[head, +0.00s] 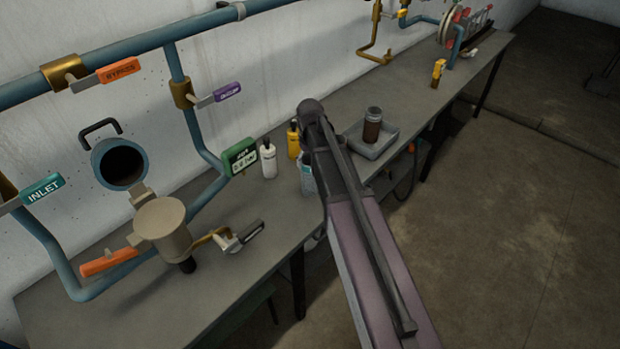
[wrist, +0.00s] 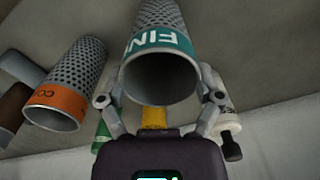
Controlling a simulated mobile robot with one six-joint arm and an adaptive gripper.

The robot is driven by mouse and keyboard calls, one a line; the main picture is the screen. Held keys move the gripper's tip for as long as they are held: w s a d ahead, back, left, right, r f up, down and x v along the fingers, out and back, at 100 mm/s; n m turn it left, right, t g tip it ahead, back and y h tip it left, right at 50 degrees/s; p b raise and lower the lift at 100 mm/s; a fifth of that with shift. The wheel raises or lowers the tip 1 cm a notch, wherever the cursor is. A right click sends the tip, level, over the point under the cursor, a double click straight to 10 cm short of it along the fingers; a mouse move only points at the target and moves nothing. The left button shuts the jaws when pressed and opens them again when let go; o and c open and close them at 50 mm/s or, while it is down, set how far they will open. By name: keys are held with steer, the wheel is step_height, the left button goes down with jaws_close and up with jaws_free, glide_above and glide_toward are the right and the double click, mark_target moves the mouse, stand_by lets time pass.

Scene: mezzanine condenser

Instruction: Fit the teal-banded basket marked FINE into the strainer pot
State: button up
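The teal-banded basket marked FINE (wrist: 165,45) is a grey perforated cylinder with its open mouth toward the wrist camera. My gripper (wrist: 160,82) has a finger on each side of the band and appears closed on it. Whether the basket's bottom touches the bench is out of view. In the head view part of the basket (head: 307,181) shows beside my arm, which hides the gripper. At left, a blue round housing (head: 101,160) with a dark open mouth and black handle joins a beige drum (head: 163,232) below; I cannot tell which is the pot's body.
An orange-banded basket (wrist: 70,85) stands close beside mine. A brown cylinder (head: 372,128) stands in a grey tray (head: 388,144). White (head: 268,161) and yellow (head: 293,141) bottles and a green sign (head: 240,156) stand nearby. Pipes and valve handles line the wall; the bench's front left is clear.

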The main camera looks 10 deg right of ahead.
steer(key=c, duration=0.4)
steer(key=shift+r, duration=0.1)
steer(key=s+r+p, duration=0.1)
steer(key=s, duration=0.4)
steer(key=s+r+p, duration=0.2)
steer(key=s, duration=0.3)
steer(key=s+r+p, duration=0.1)
steer(key=s+p, duration=0.1)
steer(key=s, duration=0.4)
steer(key=shift+d+r, duration=0.1)
steer(key=shift+r, duration=0.3)
